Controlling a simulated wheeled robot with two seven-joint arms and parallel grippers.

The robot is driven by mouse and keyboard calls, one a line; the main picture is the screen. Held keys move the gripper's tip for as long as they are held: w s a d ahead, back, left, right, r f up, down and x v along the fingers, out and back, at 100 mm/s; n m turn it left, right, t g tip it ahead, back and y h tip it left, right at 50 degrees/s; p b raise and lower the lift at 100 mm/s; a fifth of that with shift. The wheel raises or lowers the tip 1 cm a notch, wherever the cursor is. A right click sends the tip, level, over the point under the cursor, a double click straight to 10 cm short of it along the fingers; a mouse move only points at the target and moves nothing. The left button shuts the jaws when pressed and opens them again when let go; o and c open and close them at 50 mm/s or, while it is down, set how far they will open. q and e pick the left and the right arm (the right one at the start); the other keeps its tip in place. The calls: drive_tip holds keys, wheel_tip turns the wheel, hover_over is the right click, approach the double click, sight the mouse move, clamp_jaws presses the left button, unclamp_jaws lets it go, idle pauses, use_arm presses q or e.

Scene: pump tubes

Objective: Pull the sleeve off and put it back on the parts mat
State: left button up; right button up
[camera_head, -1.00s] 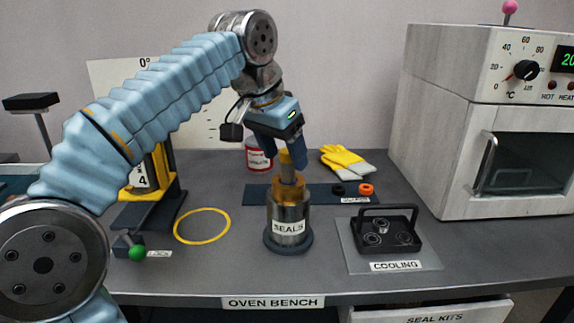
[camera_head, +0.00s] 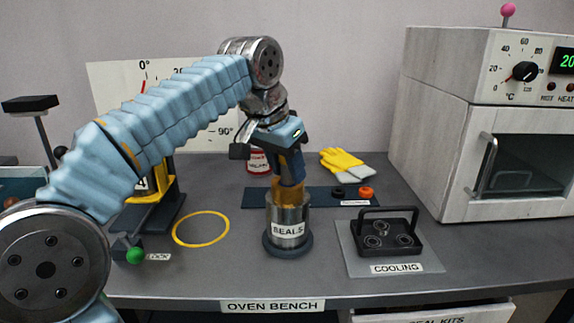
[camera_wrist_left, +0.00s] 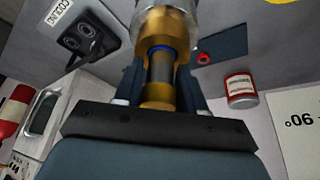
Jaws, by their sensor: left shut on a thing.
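A metal cylinder labelled SEALS (camera_head: 287,236) stands upright on a dark round base, with a brass collar (camera_head: 288,194) at its top. My left gripper (camera_head: 289,181) points down just over the collar, shut on a grey-and-brass part that I take for the sleeve. In the left wrist view this sleeve (camera_wrist_left: 160,72) runs between the fingers toward the collar, in line with it, with a blue ring (camera_wrist_left: 164,49) beside the collar. The fingers hide part of the sleeve in the head view. The dark blue parts mat (camera_head: 318,193) lies behind. My right gripper is not in view.
A black ring (camera_head: 338,192) and an orange ring (camera_head: 366,192) lie on the mat. A cooling tray (camera_head: 385,237) with a handle is at right, before the oven (camera_head: 520,150). A yellow hoop (camera_head: 202,229) lies left. Yellow gloves (camera_head: 342,160) and a red-white can (camera_head: 258,161) stand behind.

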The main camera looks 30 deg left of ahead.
use_arm(q)
clamp_jaws()
drive_tip(key=shift+r+p, duration=0.65)
drive_tip(key=shift+p, duration=0.1)
idle(0.4)
drive_tip(key=shift+r, duration=2.3)
